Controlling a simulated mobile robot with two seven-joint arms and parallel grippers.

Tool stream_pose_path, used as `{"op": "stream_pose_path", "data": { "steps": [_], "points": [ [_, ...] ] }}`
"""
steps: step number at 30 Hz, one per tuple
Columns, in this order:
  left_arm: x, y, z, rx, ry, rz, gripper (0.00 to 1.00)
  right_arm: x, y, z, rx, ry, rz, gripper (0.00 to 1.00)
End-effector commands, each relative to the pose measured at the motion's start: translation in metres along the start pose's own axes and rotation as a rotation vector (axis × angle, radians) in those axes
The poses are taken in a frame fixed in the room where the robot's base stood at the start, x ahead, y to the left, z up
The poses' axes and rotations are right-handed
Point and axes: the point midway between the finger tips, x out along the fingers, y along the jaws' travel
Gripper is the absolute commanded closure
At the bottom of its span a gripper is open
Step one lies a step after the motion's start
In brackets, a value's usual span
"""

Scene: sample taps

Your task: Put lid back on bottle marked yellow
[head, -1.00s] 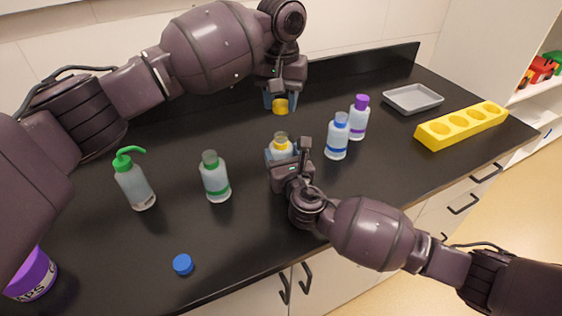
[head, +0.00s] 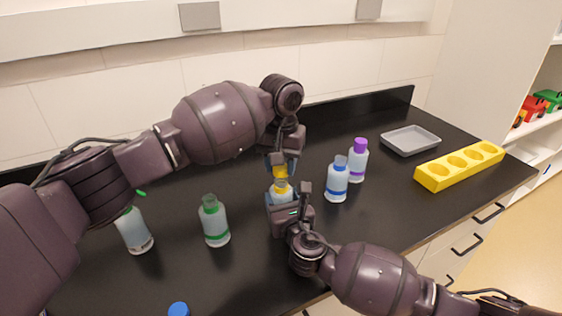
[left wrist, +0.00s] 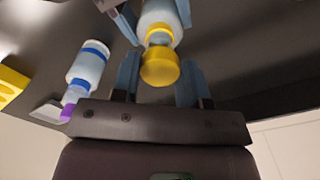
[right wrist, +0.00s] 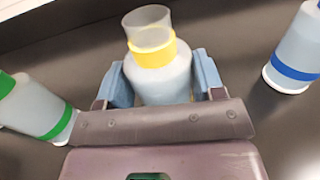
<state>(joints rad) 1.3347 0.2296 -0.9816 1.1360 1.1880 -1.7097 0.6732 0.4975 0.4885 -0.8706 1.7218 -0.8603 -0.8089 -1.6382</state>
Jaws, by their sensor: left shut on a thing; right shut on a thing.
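The bottle with a yellow band (head: 281,196) stands upright, and its open clear neck shows in the right wrist view (right wrist: 148,24). My right gripper (head: 284,204) is shut around its body; the fingers sit on both sides of it in the right wrist view. My left gripper (head: 281,163) points down from above and is shut on the yellow lid (head: 280,172). In the left wrist view the lid (left wrist: 160,68) is between the fingers, in line with the bottle's neck. The lid appears just above the neck; whether they touch I cannot tell.
A blue-banded bottle (head: 337,180) and a purple-capped bottle (head: 358,161) stand right of my grippers. A green-banded bottle (head: 214,222) and a pump bottle (head: 136,232) stand left. A blue lid (head: 179,309) lies in front. A grey tray (head: 411,141) and yellow rack (head: 459,166) are right.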

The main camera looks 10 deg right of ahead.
Motion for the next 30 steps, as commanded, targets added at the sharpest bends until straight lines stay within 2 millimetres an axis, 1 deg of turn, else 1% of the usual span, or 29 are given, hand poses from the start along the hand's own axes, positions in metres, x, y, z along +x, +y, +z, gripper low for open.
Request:
{"op": "stream_pose_path", "data": {
  "steps": [8,19,30],
  "points": [
    [0.001,0.000,0.000,0.000,0.000,0.000,0.81,0.000,0.000,0.000,0.000,0.000,0.000,0.81],
    [0.017,0.000,0.000,0.001,-0.001,0.000,0.81,0.000,0.000,0.000,0.000,0.000,0.000,0.81],
    [0.018,0.000,0.000,0.001,0.000,0.000,0.81,0.000,0.000,0.000,0.000,0.000,0.000,0.81]
  ]
}}
